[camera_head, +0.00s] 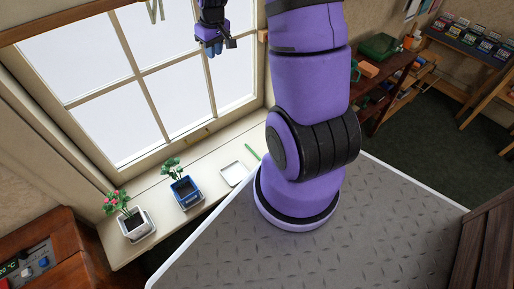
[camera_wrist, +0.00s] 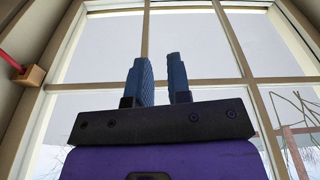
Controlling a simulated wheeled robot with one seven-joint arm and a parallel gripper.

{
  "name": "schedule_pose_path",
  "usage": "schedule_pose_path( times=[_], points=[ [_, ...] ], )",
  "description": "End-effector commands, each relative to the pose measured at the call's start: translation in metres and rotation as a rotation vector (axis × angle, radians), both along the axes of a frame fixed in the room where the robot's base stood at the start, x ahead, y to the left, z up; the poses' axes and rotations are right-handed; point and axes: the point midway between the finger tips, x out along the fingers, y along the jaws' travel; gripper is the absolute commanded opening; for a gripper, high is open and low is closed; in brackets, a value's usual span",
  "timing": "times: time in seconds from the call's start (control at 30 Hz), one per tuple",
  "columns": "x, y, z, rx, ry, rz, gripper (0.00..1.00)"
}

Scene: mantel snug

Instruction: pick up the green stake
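The green stake (camera_head: 251,151) lies on the pale window sill, just right of a small white tray and left of my arm's base. My gripper (camera_head: 214,50) is raised high in front of the window, well above the sill and apart from the stake. In the wrist view its two blue fingers (camera_wrist: 161,78) stand apart with an empty gap between them. The stake does not show in the wrist view.
The window frame (camera_head: 187,69) is close behind my gripper. Shelves (camera_head: 389,87) stand at the right.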

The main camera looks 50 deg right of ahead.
Motion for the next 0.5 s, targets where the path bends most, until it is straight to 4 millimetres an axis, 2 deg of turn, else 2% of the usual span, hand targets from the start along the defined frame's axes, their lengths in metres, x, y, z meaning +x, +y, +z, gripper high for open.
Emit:
schedule_pose_path(
  times=[0.03, 0.27, 0.5],
  points=[
    [0.0, -0.011, -0.022, 0.011, 0.016, -0.009, 0.18],
    [-0.005, -0.052, -0.113, 0.047, 0.056, -0.035, 0.18],
    [-0.03, -0.083, -0.213, 0.09, 0.09, -0.066, 0.18]
  ],
)
